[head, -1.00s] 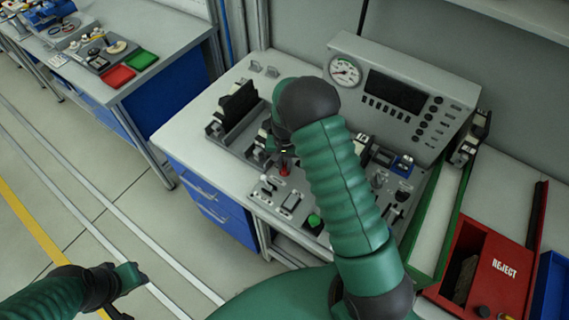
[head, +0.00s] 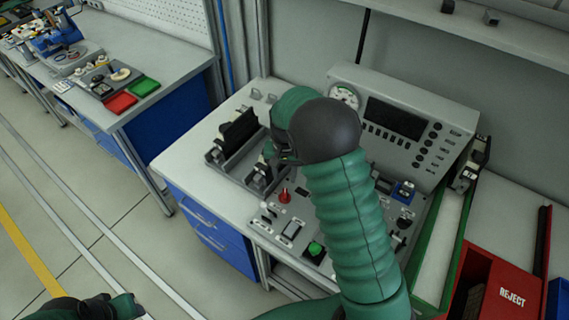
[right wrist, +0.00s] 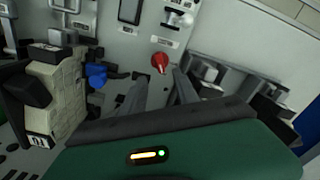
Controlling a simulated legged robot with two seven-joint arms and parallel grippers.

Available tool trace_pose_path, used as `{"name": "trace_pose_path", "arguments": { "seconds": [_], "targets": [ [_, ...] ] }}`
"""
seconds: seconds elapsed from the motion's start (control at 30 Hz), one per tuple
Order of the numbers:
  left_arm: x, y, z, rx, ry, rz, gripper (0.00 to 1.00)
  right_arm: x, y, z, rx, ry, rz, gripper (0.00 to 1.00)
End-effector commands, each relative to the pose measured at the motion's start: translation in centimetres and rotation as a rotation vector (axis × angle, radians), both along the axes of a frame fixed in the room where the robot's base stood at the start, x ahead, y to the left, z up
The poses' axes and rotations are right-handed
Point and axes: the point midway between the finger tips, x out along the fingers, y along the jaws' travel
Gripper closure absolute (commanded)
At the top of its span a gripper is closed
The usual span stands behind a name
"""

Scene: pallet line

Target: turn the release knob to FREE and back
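A red knob (head: 285,196) stands on the grey control panel (head: 262,236) on the bench, beside small switches. I cannot read its label. It also shows in the right wrist view (right wrist: 160,63), just beyond the fingers. My right gripper (right wrist: 160,88) is open there, its two grey fingers apart with nothing between them, and the knob lies ahead of the gap, apart from the fingertips. In the head view my right arm hides most of this gripper. My left gripper (head: 122,306) is at the bottom left, partly cut off, away from the bench.
A green button (head: 315,249) is near the panel's front edge. A black slotted fixture (head: 238,130) stands left of my right arm. A console with gauge (head: 344,97) and screen is behind. A red REJECT bin (head: 512,297) is at right. The wrist view shows a blue knob (right wrist: 96,75).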

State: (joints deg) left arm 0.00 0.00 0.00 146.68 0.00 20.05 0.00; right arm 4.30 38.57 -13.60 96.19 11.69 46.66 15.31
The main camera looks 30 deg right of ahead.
Motion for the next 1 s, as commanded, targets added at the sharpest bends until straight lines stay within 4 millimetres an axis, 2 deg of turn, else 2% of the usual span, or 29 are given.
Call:
{"name": "trace_pose_path", "arguments": {
  "seconds": [0.1,0.2,0.33,0.87,0.97,1.0],
  "targets": [
    [0.0,0.0,-0.4,0.000,0.000,0.000,0.64,0.2,0.0,3.3,-0.001,-0.004,0.000,0.64],
    [0.0,0.0,-0.5,0.000,0.000,0.000,0.64,0.2,0.0,5.4,0.000,-0.004,0.000,0.64],
    [0.0,0.0,-0.6,0.000,0.000,0.000,0.64,0.1,0.0,6.9,-0.001,0.001,0.001,0.64],
    [0.0,0.0,-0.5,0.000,0.000,0.000,0.64,-0.1,0.2,7.2,0.001,-0.001,0.007,0.64],
    [0.0,0.0,-0.5,0.000,0.000,0.000,0.64,-1.6,1.7,7.1,0.002,-0.026,0.072,0.64],
    [0.0,0.0,-0.5,0.000,0.000,0.000,0.64,-2.8,2.8,6.9,0.001,-0.043,0.120,0.64]
  ]
}}
